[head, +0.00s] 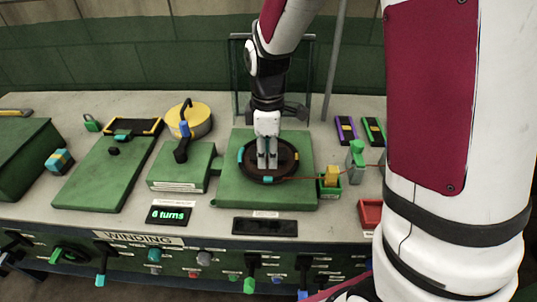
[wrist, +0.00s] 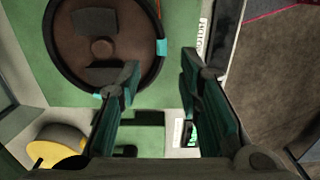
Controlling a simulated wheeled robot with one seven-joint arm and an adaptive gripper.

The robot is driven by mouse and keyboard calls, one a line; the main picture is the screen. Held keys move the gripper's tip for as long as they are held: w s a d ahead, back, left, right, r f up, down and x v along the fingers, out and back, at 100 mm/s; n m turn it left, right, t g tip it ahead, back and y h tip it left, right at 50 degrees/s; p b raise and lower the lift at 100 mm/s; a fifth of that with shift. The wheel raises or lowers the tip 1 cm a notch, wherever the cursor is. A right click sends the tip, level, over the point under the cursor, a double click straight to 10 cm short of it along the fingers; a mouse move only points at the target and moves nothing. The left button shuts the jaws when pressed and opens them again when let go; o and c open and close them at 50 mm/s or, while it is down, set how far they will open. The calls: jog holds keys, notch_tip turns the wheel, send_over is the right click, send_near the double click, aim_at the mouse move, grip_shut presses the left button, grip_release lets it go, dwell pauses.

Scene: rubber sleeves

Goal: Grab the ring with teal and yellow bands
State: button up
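A dark round disc (head: 283,161) lies on a green board, and it also shows in the wrist view (wrist: 125,40). Its black rim (wrist: 55,62) carries teal bands (wrist: 162,47) and a small yellow-orange mark near the top edge. A small block-like piece (head: 59,161) with teal and yellow bands sits at the far left; I cannot tell if it is a ring. My gripper (head: 267,164) points down over the disc in the head view. In the wrist view my gripper (wrist: 160,72) is open and empty, its fingertips beside the rim near a teal band. Contact is unclear.
The green board (head: 299,191) bears the disc. A post with a blue top (head: 184,135), a yellow round tin (head: 197,116) and a green tray (head: 95,178) stand to the left. A yellow spool (head: 331,177) and a green post (head: 356,158) stand to the right.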

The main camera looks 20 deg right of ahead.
aim_at(267, 178)
jog(key=shift+s+a+f+p, duration=0.1)
jog(key=shift+f+p, duration=0.05)
jog(key=shift+f, duration=1.85)
jog(key=shift+a+f+p, duration=0.1)
jog(key=shift+f+p, duration=0.05)
jog(key=shift+f, duration=1.8)
jog(key=shift+c, duration=0.2)
grip_shut()
